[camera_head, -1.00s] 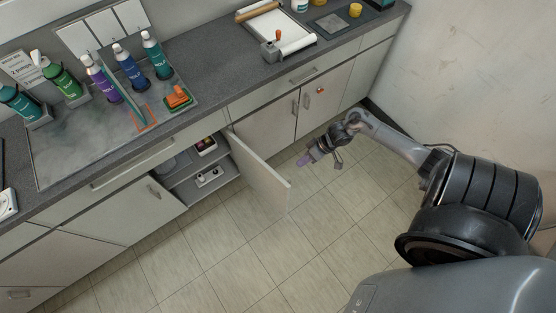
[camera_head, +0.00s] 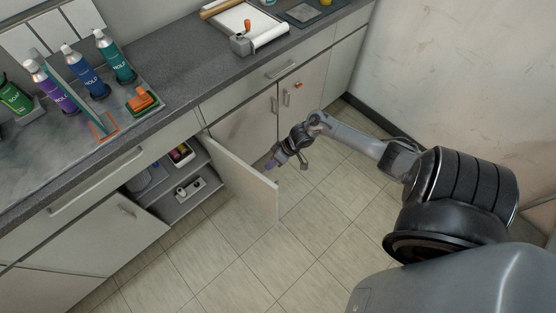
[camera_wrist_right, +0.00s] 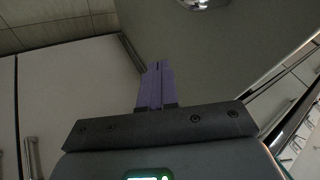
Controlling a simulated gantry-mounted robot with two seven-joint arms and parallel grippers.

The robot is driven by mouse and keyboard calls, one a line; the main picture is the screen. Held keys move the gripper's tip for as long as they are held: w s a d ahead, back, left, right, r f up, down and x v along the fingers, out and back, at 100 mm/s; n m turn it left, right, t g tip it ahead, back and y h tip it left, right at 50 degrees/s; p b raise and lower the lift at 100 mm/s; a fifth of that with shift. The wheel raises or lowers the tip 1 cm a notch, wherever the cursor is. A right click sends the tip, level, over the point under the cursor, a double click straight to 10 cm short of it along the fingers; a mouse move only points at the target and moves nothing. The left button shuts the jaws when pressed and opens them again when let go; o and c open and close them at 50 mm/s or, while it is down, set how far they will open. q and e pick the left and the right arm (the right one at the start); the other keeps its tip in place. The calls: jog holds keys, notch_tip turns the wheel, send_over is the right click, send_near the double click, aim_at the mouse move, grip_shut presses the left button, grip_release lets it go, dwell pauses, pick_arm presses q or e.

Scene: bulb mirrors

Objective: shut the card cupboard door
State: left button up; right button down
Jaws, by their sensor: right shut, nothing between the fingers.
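The card cupboard door (camera_head: 240,172) is a pale grey panel that stands wide open from the lower cabinet, out over the floor. Its shelves (camera_head: 188,192) show to its left. My right gripper (camera_head: 271,165), with purple fingers, is close to the door's outer face near its free edge; I cannot tell if it touches. In the right wrist view the fingers (camera_wrist_right: 155,84) are together and empty, and a large grey panel (camera_wrist_right: 225,55), apparently the door, lies beyond them with a round metal piece at its top. My left gripper is out of view.
A closed cabinet door (camera_head: 245,130) is behind my right gripper. Bottles, including a blue bottle (camera_head: 86,76), stand on the countertop (camera_head: 185,80) above. The tiled floor (camera_head: 235,255) in front is clear. A wall (camera_head: 460,70) stands at the right.

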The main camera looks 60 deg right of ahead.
jog(key=shift+w+a+f+b, duration=0.15)
jog(key=shift+w+a, duration=0.1)
jog(key=shift+a, duration=0.5)
jog(key=shift+w+a+f+b, duration=0.1)
jog(key=shift+w+a+f, duration=0.1)
jog(key=shift+a, duration=0.55)
jog(key=shift+w+a+f+b, duration=0.15)
jog(key=shift+w+a, duration=0.1)
jog(key=shift+a, duration=0.5)
